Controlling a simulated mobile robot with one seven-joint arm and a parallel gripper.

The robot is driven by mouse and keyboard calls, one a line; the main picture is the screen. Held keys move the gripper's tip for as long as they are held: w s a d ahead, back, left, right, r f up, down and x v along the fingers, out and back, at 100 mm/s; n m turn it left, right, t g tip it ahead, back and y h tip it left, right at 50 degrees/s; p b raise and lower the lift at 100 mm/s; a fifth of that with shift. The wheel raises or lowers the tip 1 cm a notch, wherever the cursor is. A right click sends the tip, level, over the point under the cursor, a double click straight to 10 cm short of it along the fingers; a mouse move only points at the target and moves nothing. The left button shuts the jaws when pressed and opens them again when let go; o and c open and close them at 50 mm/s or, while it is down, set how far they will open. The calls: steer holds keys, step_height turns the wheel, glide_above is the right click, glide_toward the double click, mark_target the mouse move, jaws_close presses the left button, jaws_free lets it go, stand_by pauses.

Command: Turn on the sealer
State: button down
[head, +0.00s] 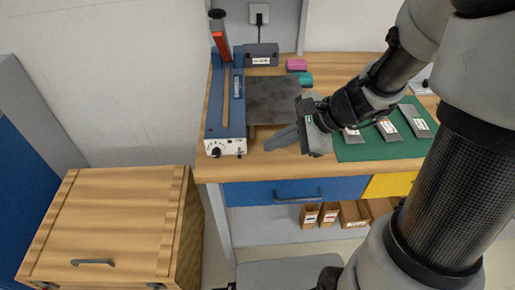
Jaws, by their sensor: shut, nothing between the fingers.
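The sealer is a blue impulse sealer (229,110) standing at the left end of the wooden bench, with a raised arm that has a red part and a black knob at the top. Its white front panel (219,149) carries a dial marking and a dark knob. I cannot tell from the view whether it is on. My gripper (270,145) is shut and empty. It is just right of the sealer's front end, above the bench, with its fingers pointing left toward the panel and apart from it.
A dark box (262,54) stands behind the sealer, below a wall socket (259,14). A dark plate (272,98) lies right of the sealer. A green mat (385,148) holds several labelled grey items. A wooden covered cart (110,225) stands at the lower left. A blue drawer (270,191) is under the bench.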

mark_target(239, 152)
steer(key=b+x, duration=0.2)
steer(key=x, duration=0.7)
steer(key=shift+a+f, duration=0.2)
steer(key=shift+f, duration=0.05)
steer(key=shift+r, duration=0.2)
steer(key=shift+r+p, duration=0.15)
steer(key=shift+p, duration=0.4)
steer(key=shift+g+p, duration=0.3)
